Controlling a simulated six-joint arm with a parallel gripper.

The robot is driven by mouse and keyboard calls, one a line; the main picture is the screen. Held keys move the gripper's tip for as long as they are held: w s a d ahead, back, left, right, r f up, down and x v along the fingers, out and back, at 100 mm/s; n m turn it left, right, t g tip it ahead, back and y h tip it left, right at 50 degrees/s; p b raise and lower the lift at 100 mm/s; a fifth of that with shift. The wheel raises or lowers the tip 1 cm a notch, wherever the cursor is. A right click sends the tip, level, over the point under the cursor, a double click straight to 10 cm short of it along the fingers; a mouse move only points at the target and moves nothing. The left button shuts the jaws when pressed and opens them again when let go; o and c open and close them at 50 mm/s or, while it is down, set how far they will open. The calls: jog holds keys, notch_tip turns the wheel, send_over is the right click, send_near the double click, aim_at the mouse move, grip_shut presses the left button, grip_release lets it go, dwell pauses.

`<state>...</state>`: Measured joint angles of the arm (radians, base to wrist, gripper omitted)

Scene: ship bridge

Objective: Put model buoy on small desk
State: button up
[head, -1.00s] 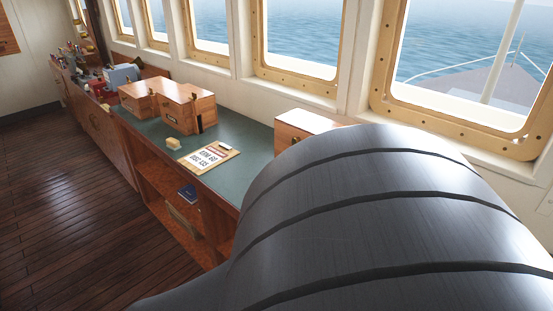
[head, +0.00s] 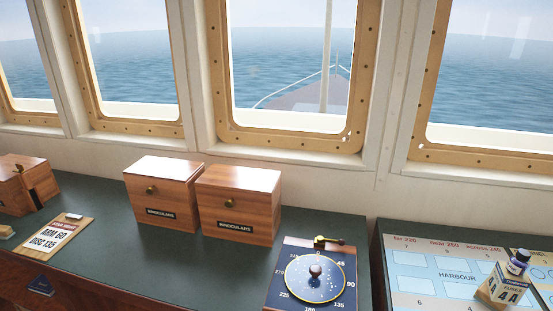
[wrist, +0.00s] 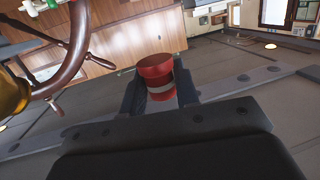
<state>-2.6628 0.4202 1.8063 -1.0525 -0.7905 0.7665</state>
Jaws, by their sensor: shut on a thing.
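My gripper (wrist: 160,98) shows in the wrist view only. Its dark fingers are shut on a red cylinder with a pale band, which I take for the model buoy (wrist: 155,69). The buoy is held clear of the surfaces behind it, and its lower end is hidden between the fingers. Neither it nor my gripper is in the head view. I cannot tell whether any surface in view is the small desk.
The head view shows a green-topped counter (head: 85,235) with two binoculars boxes (head: 238,203), a clipboard (head: 57,234) and a dial board (head: 314,277). A ship's wheel (wrist: 75,45) is left in the wrist view.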

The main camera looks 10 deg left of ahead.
notch_tip(320, 180, down, 18)
jog(key=x, duration=0.6)
jog(key=r+x, duration=0.1)
jog(key=x, duration=0.5)
jog(key=r+x, duration=0.1)
jog(key=x, duration=0.5)
jog(key=shift+s+r, duration=0.15)
jog(key=shift+f, duration=0.3)
jog(key=shift+f, duration=0.15)
jog(key=o, duration=1)
